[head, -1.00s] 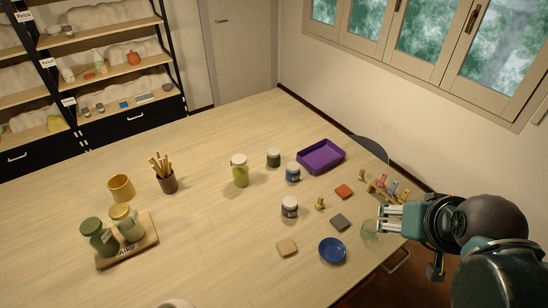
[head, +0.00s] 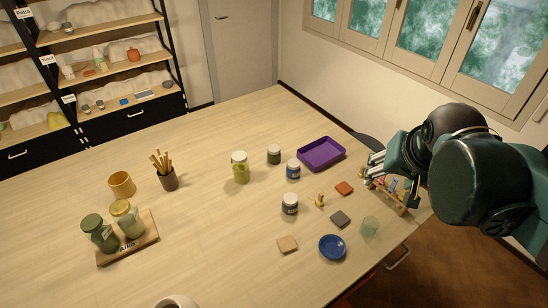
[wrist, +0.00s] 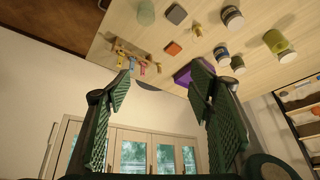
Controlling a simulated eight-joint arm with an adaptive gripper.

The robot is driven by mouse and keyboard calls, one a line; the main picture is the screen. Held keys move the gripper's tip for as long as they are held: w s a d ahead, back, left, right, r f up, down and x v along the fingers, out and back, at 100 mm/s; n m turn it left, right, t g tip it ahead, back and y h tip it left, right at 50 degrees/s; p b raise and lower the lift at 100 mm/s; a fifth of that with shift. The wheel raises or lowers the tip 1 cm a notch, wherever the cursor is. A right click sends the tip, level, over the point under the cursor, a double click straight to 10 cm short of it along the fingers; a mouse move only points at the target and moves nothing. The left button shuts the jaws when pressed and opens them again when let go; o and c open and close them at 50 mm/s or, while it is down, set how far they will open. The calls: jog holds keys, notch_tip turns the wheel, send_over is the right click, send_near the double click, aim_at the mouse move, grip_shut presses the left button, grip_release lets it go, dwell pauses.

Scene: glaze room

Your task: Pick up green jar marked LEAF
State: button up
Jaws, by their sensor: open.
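Several greenish jars stand on the table, and I cannot read LEAF on any of them. A small dark green jar (head: 273,156) with a pale lid stands left of the purple tray; it also shows in the wrist view (wrist: 237,66). A taller yellow-green jar (head: 240,173) stands left of it, also in the wrist view (wrist: 277,42). An olive-green jar (head: 98,236) and a paler green one (head: 129,224) stand on the AIKO board (head: 143,246). My gripper (head: 372,168) is open and empty at the table's right edge, well away from these jars.
Around the jars stand a blue jar (head: 293,172), a grey jar (head: 290,206), the purple tray (head: 336,163), a blue dish (head: 332,248) and a clear green cup (head: 370,227). A rack of coloured pegs (head: 396,203) stands close to my gripper.

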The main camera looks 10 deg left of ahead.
jog(key=w+a+m+g, duration=0.1)
jog(key=w+a, duration=0.3)
jog(key=w, duration=0.3)
jog(key=w+a+m, duration=0.1)
jog(key=w+a, duration=0.3)
jog(key=w, duration=0.3)
jog(key=m+g+h, duration=0.2)
jog(key=m+h, duration=0.1)
jog(key=m, duration=0.3)
send_over(274, 148)
jog(key=s+a, duration=0.1)
jog(key=s, duration=0.1)
jog(key=f, duration=2.2)
jog(key=shift+w+a+f, duration=0.1)
jog(key=shift+a, duration=0.1)
jog(key=shift+a+f, duration=0.25)
jog(key=shift+f, duration=0.05)
jog(key=shift+x, duration=1.3)
jog(key=shift+p+x, duration=0.35)
jog(key=shift+x, duration=2.3)
